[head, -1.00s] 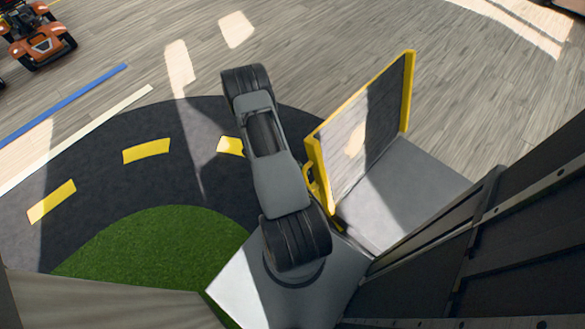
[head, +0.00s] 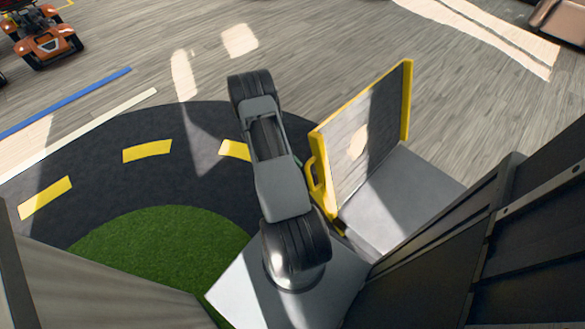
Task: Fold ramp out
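The ramp (head: 375,125) is a grey panel with yellow edges. It stands folded up, nearly upright, at the far edge of a grey platform (head: 410,190) right of my arm. A yellow handle (head: 314,175) sticks out from its left edge.
A dark road mat with yellow dashes (head: 147,151) and a green patch (head: 165,250) lies on the left. An orange vehicle (head: 45,40) stands at the top left. Dark panels (head: 500,240) rise on the right. The wooden floor beyond the ramp is clear.

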